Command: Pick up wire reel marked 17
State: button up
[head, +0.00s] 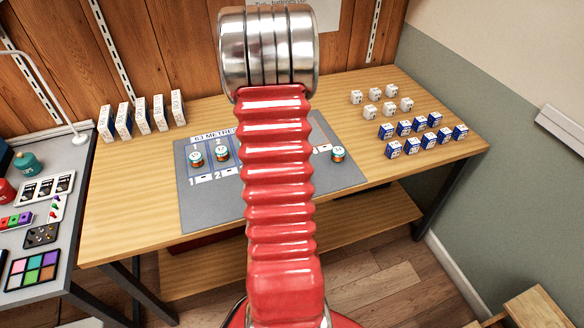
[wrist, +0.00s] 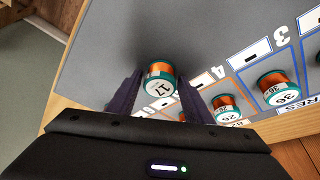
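The wire reel marked 17 (wrist: 160,82) has copper-orange wire and green rims, and its white numbered end faces the wrist camera. It is on the grey mat (wrist: 110,45). My gripper (wrist: 158,88) is open, with its dark fingers on either side of the reel and a visible gap at each side. In the head view my red arm blocks the middle of the mat, and my gripper does not show. A reel (head: 338,154) stands at the mat's right there, its number too small to read.
Reels marked 26 (wrist: 225,106) and 36 (wrist: 276,88) stand close by on the numbered sheet. Two more reels show on the sheet's left (head: 196,156) in the head view. White boxes (head: 388,105) and blue boxes (head: 410,147) stand at the table's right.

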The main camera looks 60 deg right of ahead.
jog(key=c, duration=0.8)
jog(key=shift+o, duration=0.2)
jog(key=shift+r, duration=0.15)
notch_tip(320, 180, up, 10)
jog(key=shift+f, duration=0.15)
dwell(0.3)
